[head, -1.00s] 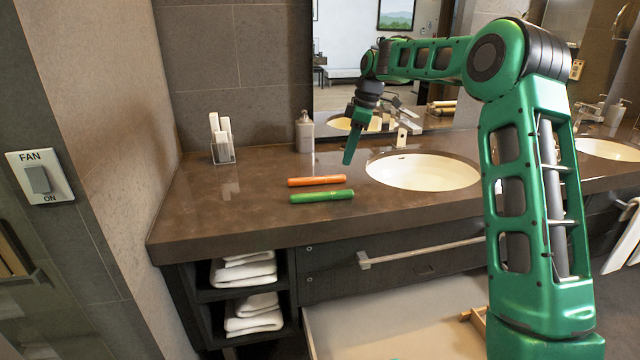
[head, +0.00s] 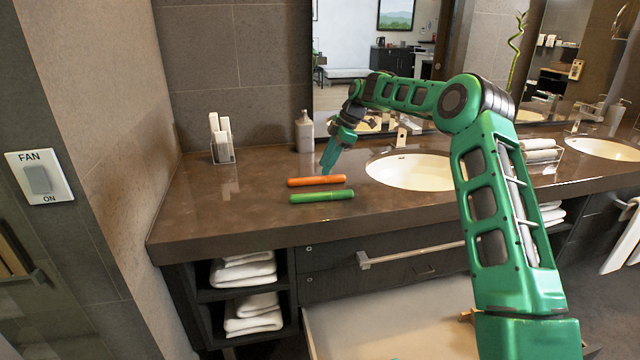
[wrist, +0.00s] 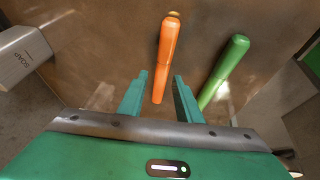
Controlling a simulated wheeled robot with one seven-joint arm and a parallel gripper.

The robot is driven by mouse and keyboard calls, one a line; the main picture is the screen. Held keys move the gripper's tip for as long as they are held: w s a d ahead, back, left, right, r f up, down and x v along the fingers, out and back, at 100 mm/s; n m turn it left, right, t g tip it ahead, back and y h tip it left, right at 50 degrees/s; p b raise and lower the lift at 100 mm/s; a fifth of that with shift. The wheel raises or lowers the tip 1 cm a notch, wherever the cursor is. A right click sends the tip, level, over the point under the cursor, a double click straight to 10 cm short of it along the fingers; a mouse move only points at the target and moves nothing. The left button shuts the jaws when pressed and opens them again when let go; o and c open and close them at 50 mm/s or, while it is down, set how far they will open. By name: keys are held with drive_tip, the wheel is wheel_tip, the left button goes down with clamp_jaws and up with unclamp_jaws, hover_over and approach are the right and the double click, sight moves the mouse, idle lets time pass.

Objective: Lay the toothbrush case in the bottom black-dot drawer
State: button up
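An orange tube-shaped case (head: 316,181) and a green tube-shaped case (head: 322,196) lie side by side on the brown counter, left of the sink. I cannot tell from their look which one is the toothbrush case. My gripper (head: 327,166) is just above and behind the orange case. In the wrist view my gripper (wrist: 158,85) is open, its fingers on either side of the near end of the orange case (wrist: 165,55). The green case (wrist: 225,72) lies outside the right finger. The bottom drawer (head: 400,325) stands pulled out below the counter; no black dot shows clearly on it.
A soap dispenser (head: 304,132) and a white holder (head: 222,140) stand on the counter behind. The sink (head: 410,170) is to the right. A closed drawer with a long handle (head: 415,253) sits above the open one. Towels (head: 245,270) fill shelves at left.

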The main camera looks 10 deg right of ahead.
sight(317, 177)
drive_tip(key=x, duration=0.5)
drive_tip(key=shift+s+a+r, duration=0.1)
drive_tip(key=shift+s+a, duration=0.05)
drive_tip(key=shift+a, duration=0.2)
clamp_jaws()
